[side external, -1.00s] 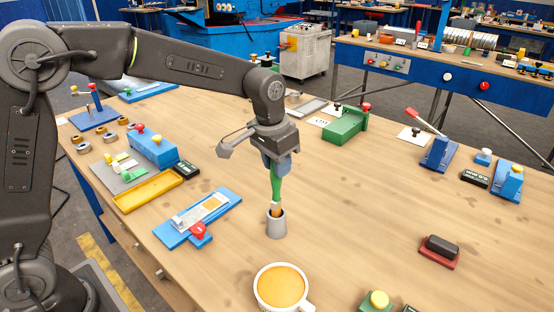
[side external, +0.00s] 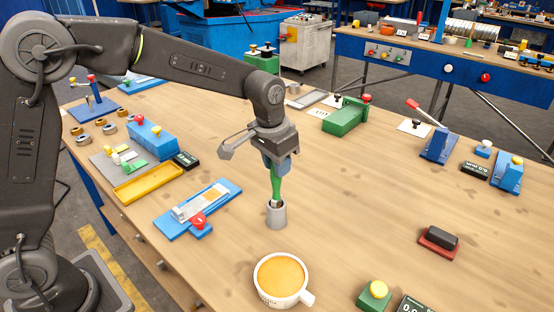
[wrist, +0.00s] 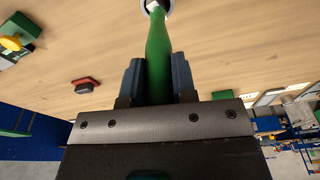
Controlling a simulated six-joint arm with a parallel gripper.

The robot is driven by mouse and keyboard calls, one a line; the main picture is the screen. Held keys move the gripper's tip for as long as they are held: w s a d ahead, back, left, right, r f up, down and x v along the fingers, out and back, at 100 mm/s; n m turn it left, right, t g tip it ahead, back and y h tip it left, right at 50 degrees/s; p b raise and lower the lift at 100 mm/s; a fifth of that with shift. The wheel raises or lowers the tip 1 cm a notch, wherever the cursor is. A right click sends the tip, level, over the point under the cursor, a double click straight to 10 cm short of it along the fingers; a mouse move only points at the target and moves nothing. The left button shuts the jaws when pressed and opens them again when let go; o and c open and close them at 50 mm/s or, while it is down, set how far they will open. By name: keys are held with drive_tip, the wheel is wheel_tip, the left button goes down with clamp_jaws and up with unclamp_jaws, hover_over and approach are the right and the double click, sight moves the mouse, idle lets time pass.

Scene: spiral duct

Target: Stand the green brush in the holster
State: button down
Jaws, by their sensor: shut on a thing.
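The green brush (side external: 276,184) is upright, its lower end inside the mouth of the grey cup-shaped holster (side external: 276,216) on the wooden table. My gripper (side external: 275,168) is above the holster, shut on the upper part of the brush. In the wrist view the green handle (wrist: 158,60) runs between the two blue-grey fingers of my gripper (wrist: 158,78) toward the holster rim (wrist: 171,8) at the top edge. The brush's lower end is hidden inside the holster, so I cannot tell whether it touches the bottom.
A white mug (side external: 282,280) with an orange-brown drink stands in front of the holster. A blue fixture with a red knob (side external: 198,212) lies to the left. A red-and-black block (side external: 439,241) is at the right.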

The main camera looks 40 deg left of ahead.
drive_tip(key=shift+f, duration=0.95)
drive_tip(key=c, duration=0.8)
unclamp_jaws()
drive_tip(key=shift+c, duration=0.2)
wheel_tip(320, 180, up, 14)
drive_tip(key=s, duration=0.2)
drive_tip(key=shift+a+f, duration=0.15)
